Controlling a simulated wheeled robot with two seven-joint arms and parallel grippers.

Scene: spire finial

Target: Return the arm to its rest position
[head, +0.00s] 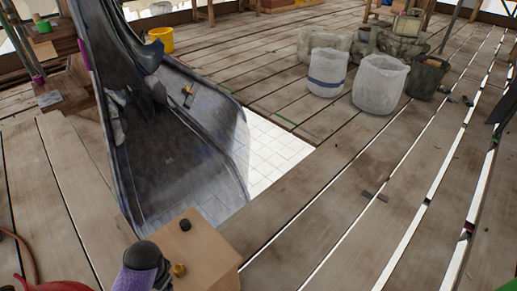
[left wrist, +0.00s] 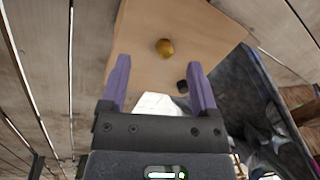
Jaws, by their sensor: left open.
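My left gripper (left wrist: 159,65) shows in the left wrist view with its two purple fingers spread apart and nothing between them. Beyond its fingertips is a wooden block (left wrist: 205,30). A small gold ball (left wrist: 164,47) and a small black knob (left wrist: 182,85) are on the block. In the head view, the wooden block (head: 203,247) stands at the bottom, with the gold ball (head: 179,270) near its left edge and the black knob (head: 185,225) towards the back. A dark-capped purple part beside the block looks like mine; the fingers cannot be made out there. My right gripper is out of view.
A large dark slate-like chute (head: 175,150) rises behind the block, beside a white tiled opening (head: 275,150). Pale sacks (head: 380,84) and a dark bucket (head: 428,76) stand at the back right. A yellow bucket (head: 161,39) stands behind the chute. The plank floor at right is mostly clear.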

